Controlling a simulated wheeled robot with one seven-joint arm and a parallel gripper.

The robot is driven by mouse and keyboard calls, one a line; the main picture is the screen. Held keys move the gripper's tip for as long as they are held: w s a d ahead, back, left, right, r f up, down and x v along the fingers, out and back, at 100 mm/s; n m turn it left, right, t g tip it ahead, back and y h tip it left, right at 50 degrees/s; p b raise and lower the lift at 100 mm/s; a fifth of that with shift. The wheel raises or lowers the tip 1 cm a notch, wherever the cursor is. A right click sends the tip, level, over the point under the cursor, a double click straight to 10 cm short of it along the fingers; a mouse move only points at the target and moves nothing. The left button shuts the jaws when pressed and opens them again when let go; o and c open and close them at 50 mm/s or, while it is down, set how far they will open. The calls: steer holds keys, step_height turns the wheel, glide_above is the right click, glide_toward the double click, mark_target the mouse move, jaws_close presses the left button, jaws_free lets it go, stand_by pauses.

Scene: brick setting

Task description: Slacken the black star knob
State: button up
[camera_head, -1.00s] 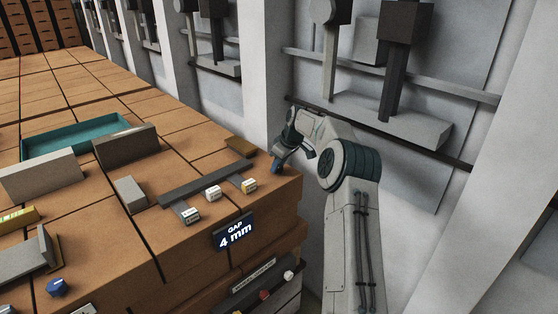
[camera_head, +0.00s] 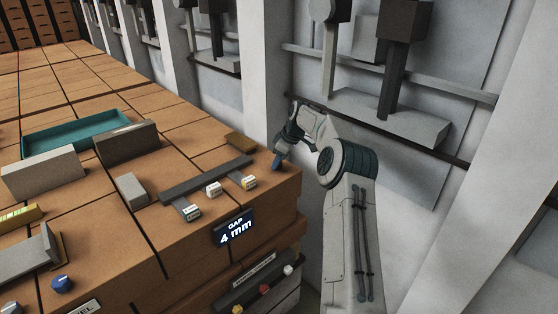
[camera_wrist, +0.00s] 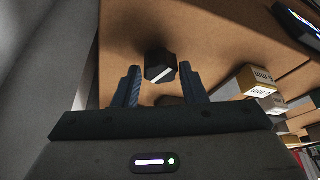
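In the wrist view, a dark, many-sided knob (camera_wrist: 160,66) with a white stripe stands on the brown brick-patterned surface. It lies just beyond and between the fingertips of my gripper (camera_wrist: 160,76). The two blue-grey fingers are apart, with visible gaps on both sides of the knob. I cannot tell how far its depth is from the fingertips. In the head view, my gripper (camera_head: 277,163) points down at the right corner of the brick bench (camera_head: 240,190). The knob cannot be made out there.
A dark bar (camera_head: 205,182) with small labelled blocks (camera_head: 213,189) lies left of my gripper. A screen (camera_head: 234,230) below reads "GAP 4 mm". A teal tray (camera_head: 75,135), grey blocks and a blue knob (camera_head: 62,284) stand farther left. A grey wall is close on the right.

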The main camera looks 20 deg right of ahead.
steer(key=shift+o, duration=1.2)
